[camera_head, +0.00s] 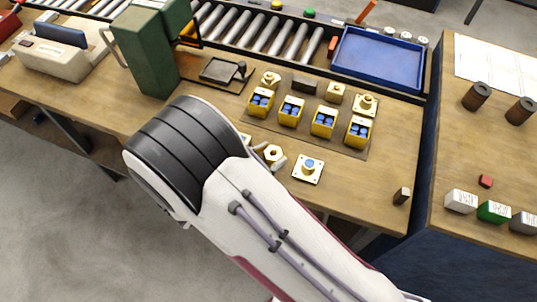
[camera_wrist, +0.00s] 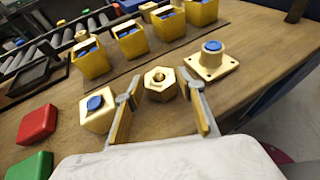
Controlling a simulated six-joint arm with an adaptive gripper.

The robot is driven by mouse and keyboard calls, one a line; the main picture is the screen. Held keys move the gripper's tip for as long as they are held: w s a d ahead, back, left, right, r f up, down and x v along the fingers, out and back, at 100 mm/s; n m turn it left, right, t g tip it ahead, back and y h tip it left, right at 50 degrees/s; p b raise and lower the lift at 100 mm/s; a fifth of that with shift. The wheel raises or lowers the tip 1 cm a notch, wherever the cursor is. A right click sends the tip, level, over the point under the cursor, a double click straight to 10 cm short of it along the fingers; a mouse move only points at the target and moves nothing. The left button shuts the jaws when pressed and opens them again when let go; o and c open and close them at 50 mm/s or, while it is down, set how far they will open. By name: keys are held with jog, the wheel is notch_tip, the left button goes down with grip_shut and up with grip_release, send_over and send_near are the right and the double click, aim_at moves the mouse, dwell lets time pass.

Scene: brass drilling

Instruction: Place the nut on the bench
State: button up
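The brass hex nut (camera_wrist: 160,84) lies on the wooden bench (camera_wrist: 240,92) in the wrist view, with its round hole showing. My gripper (camera_wrist: 160,95) is open, one finger on each side of the nut, with small gaps seen between fingers and nut. In the head view the nut (camera_head: 273,153) shows just past my arm, between the fingertips of my gripper (camera_head: 270,156). I cannot tell the exact height of the fingertips over the bench.
A flanged brass part with a blue top (camera_wrist: 212,60) stands right of the nut, and a blue-topped brass block (camera_wrist: 97,108) left. Several yellow boxes (camera_head: 323,122) stand behind on a brown mat. A blue tray (camera_head: 380,58) is at the back.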

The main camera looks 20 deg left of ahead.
jog(key=shift+r, duration=0.15)
jog(key=shift+s+a+r, duration=0.2)
jog(key=shift+s, duration=0.15)
jog(key=v, duration=1.1)
jog(key=shift+s, duration=0.1)
dwell(0.5)
